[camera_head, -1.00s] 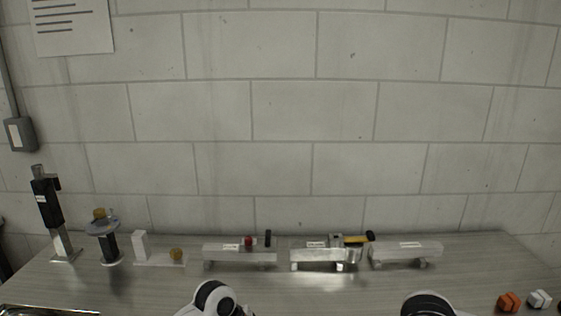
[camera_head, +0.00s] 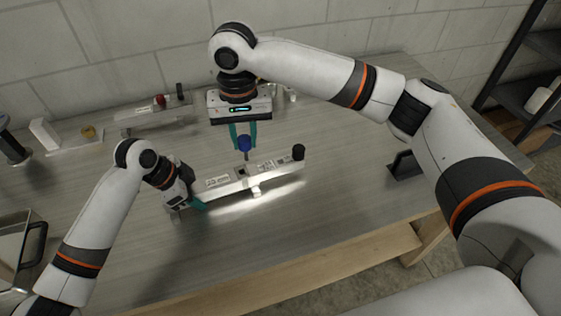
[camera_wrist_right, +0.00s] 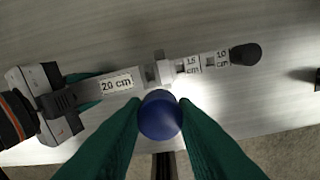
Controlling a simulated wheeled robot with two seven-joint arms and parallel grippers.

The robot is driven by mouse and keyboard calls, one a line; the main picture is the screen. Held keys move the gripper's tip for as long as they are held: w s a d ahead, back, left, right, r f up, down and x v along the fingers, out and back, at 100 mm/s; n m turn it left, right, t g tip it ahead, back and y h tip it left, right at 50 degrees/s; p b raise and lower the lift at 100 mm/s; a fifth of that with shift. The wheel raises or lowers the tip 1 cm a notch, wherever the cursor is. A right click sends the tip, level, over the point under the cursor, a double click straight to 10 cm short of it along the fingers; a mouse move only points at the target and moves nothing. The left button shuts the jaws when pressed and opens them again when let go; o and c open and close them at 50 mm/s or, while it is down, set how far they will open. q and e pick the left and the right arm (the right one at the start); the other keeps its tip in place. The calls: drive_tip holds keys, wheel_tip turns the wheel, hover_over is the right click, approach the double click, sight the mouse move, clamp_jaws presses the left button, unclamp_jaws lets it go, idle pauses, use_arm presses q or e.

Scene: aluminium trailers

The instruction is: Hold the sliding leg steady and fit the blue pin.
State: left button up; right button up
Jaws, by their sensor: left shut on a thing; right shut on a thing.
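The sliding leg is a silver bar with a black end cap (camera_head: 298,152), lying along the bench in the head view. In the right wrist view its labels read 20 cm (camera_wrist_right: 117,83), 15 cm and 10 cm, and a sleeve (camera_wrist_right: 157,70) sits around it between them. My left gripper (camera_head: 196,203) is shut on the bar's left end; it also shows in the right wrist view (camera_wrist_right: 82,90). My right gripper (camera_head: 243,134) points down, its green fingers shut on the blue pin's round head (camera_head: 245,143). The pin's shaft hangs above the bar near the sleeve; its tip is hard to make out.
Behind the bar stand a white block (camera_head: 44,132) with a brass knob (camera_head: 88,132) and a bracket with a red knob (camera_head: 160,100). A metal tray (camera_head: 12,240) is at the left. The bench is clear right of the bar, up to a black stand (camera_head: 405,165).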

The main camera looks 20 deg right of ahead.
drive_tip(key=shift+w+a+r, duration=0.75)
drive_tip(key=shift+f, duration=2.95)
drive_tip(key=shift+s+f, duration=0.1)
drive_tip(key=shift+f, duration=2.45)
drive_tip(key=o, duration=1)
drive_tip(key=shift+o, duration=0.2)
wheel_tip(320, 180, up, 12)
